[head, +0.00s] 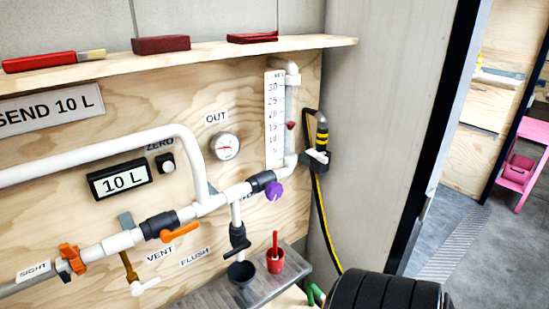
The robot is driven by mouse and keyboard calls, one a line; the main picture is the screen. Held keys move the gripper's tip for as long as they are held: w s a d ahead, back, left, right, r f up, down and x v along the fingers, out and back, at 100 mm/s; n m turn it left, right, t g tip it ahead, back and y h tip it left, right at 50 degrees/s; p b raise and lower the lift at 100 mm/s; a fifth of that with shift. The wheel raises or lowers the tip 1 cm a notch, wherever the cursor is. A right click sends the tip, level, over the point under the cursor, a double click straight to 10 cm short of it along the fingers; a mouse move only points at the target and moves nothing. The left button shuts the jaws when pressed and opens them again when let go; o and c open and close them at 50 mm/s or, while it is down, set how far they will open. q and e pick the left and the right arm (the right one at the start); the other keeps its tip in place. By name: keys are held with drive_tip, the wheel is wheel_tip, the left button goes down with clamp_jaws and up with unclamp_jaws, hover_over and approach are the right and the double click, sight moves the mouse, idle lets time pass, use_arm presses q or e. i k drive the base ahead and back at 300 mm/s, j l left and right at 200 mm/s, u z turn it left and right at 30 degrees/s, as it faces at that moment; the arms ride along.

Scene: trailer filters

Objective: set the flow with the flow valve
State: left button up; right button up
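A purple knob (274,191) sits on a dark valve body (262,181) in the white pipe, right of the pipe junction. A label beside it is mostly hidden, so I cannot read it fully; this looks like the flow valve. Right of it stands a vertical clear tube with a scale (275,118) marked from 5 to 30. A red float (291,126) sits in the tube near the 15 mark. Neither of my grippers is in view.
Orange-handled valve (180,232), black-handled valve (238,237), OUT gauge (225,146) and a display (120,180) reading 10 L crowd the board. A red cup (275,260) stands on the metal ledge below. A black-yellow hose (319,200) hangs right. A dark ribbed cylinder fills the bottom right.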

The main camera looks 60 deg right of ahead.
sight(273, 191)
drive_tip(key=z, duration=1.9)
